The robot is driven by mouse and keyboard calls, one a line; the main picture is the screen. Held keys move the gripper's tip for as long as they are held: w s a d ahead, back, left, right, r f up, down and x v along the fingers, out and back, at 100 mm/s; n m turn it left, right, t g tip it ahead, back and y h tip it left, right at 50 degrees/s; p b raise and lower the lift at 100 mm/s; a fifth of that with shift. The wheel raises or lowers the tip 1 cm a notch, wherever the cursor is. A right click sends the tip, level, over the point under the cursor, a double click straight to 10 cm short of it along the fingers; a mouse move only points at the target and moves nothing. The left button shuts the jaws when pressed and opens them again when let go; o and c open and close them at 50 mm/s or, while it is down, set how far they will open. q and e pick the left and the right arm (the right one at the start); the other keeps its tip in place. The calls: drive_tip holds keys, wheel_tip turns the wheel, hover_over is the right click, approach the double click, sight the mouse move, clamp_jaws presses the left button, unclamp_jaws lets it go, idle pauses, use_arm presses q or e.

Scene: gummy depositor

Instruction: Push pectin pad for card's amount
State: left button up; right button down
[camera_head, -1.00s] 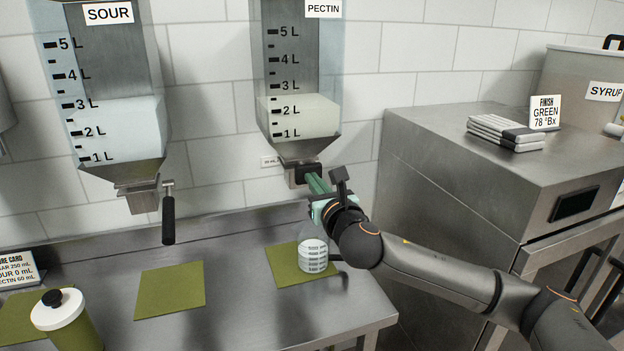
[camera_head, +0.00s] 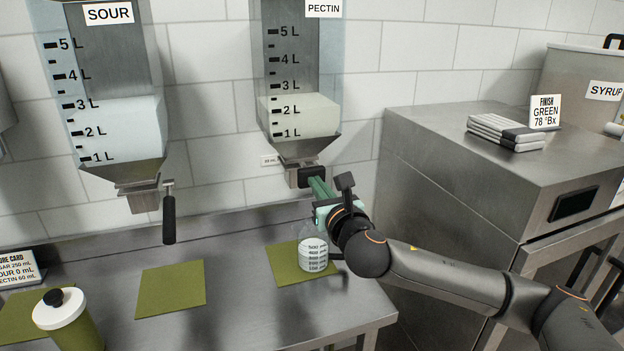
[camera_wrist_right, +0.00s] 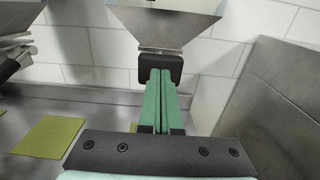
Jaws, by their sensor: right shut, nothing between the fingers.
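The pectin hopper (camera_head: 299,125) hangs on the wall, its pale contents a bit above the 2 L mark. The dark pectin pad (camera_head: 312,177) is at the front of its outlet and shows in the wrist view too (camera_wrist_right: 153,76). My right gripper (camera_head: 319,187) is shut and empty, its green fingertips at the pad, seemingly touching it. A graduated clear beaker (camera_head: 313,256) stands below on an olive mat (camera_head: 285,266), partly hidden by my right gripper; its fill is unclear. The card (camera_head: 17,269) at the left edge is cut off and reads pectin 60 mL. My left gripper is not in view.
The sour hopper (camera_head: 120,135) with a black handle (camera_head: 169,220) is to the left. A bare olive mat (camera_head: 170,289) and a white-lidded jar (camera_head: 62,315) are on the counter. A steel cabinet (camera_head: 450,180) stands right, beside my right arm.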

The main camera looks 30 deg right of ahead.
drive_tip(key=shift+w, duration=0.2)
drive_tip(key=shift+p+x, duration=0.3)
drive_tip(key=shift+x, duration=0.65)
drive_tip(key=shift+s+d, duration=0.1)
drive_tip(key=shift+s, duration=0.05)
drive_tip(key=shift+v, duration=1)
drive_tip(key=v, duration=0.5)
idle(0.4)
